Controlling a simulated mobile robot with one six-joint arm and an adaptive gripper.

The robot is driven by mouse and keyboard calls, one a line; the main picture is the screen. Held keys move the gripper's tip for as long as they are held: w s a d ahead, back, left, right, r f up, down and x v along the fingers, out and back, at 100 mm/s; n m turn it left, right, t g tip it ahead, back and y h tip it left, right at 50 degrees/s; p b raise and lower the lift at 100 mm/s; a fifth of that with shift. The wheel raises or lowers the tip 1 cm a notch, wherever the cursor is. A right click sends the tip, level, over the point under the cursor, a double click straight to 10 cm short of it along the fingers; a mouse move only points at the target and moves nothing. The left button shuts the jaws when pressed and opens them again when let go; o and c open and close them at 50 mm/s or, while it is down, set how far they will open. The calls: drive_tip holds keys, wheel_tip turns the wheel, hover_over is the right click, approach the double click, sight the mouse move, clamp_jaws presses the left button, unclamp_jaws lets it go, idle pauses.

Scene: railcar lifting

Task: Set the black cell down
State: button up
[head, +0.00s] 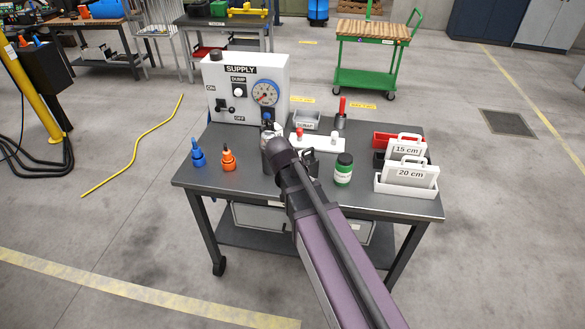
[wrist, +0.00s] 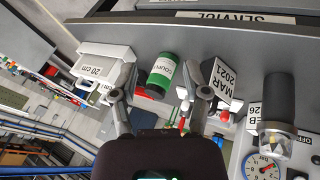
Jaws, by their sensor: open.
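The black cell (wrist: 208,70) is a dark block with a white "MAR 2021" label. In the wrist view it is right of the green bottle, close by my right-hand finger; I cannot tell whether they touch. My gripper (wrist: 165,88) is open, its two grey fingers spread apart above the table. Nothing shows clasped between them. In the head view my wrist hides most of the gripper, and only a dark shape shows just right of it, beside the green bottle (head: 344,170).
The grey table (head: 320,195) holds white "20 cm" (head: 407,175) and "15 cm" blocks at right. The supply box (head: 222,75) stands at back left. A black cylinder with a clear end (wrist: 280,105), blue (head: 197,155) and orange (head: 228,160) fittings stand at left. The front left is clear.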

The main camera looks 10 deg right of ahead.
drive_tip(key=s+d+r+n+y+p, duration=0.1)
drive_tip(key=s+n+y+p, duration=0.1)
drive_tip(key=s, duration=0.3)
drive_tip(key=s+d+r+n+g+y+p, duration=0.1)
drive_tip(key=s+d+n+y, duration=0.1)
drive_tip(key=s+n+y, duration=0.1)
drive_tip(key=shift+s+r+p, duration=0.2)
drive_tip(key=shift+s+p, duration=0.15)
drive_tip(key=shift+s, duration=0.5)
